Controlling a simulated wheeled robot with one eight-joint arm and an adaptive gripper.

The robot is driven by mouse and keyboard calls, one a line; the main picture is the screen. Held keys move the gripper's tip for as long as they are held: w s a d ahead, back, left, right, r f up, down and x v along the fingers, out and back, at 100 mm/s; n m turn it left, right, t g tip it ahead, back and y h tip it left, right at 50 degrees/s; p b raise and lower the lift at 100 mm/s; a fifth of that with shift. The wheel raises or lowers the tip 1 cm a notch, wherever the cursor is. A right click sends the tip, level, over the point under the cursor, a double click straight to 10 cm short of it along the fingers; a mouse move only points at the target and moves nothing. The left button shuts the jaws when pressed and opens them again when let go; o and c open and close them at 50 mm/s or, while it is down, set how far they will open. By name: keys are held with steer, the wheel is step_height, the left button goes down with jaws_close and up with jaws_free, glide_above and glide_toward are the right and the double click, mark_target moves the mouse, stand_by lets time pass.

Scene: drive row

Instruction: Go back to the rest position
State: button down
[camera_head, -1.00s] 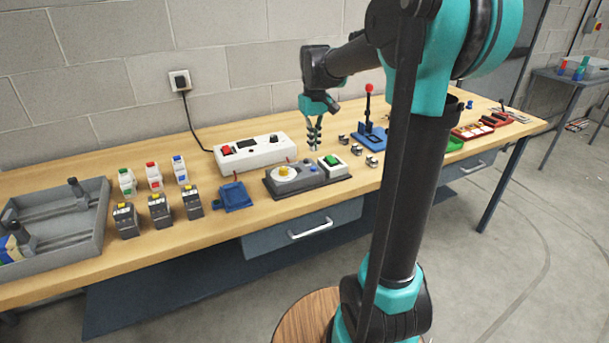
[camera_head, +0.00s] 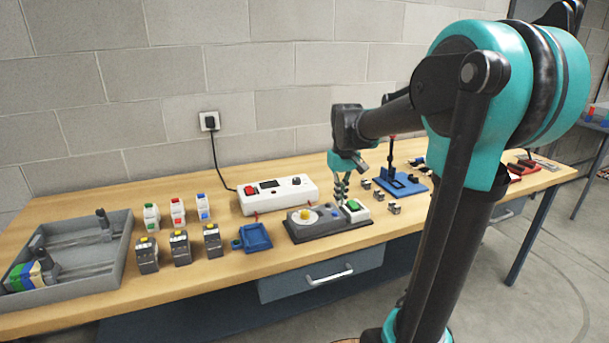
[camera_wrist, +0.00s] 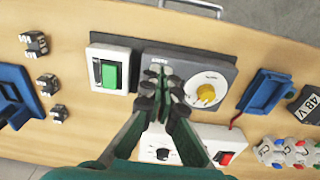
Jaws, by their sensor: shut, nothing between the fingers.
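My gripper (camera_head: 341,189) is shut and empty. In the head view it hangs above the workbench (camera_head: 190,270), near the dark control box with the yellow-centred dial (camera_head: 303,215) and the white box with the green switch (camera_head: 353,207). In the wrist view the fingers (camera_wrist: 162,82) of my gripper point over the edge of the dark control box (camera_wrist: 232,65), with the green switch (camera_wrist: 109,74) to their left. The height of the fingertips over the box is hard to tell. My arm reaches in from the right of the head view.
A white power box (camera_head: 277,196) stands behind the control box. A blue tray (camera_head: 256,236), several small blocks and a grey bin (camera_head: 124,248) are to the left. A blue stand with a lever (camera_head: 405,187) is to the right. A wall borders the bench's back.

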steer(key=s+d+f+m+t, duration=0.3)
steer(key=s+f, duration=1.2)
steer(key=s, duration=0.4)
steer(key=shift+f+t, duration=0.3)
steer(key=shift+s+d, duration=0.1)
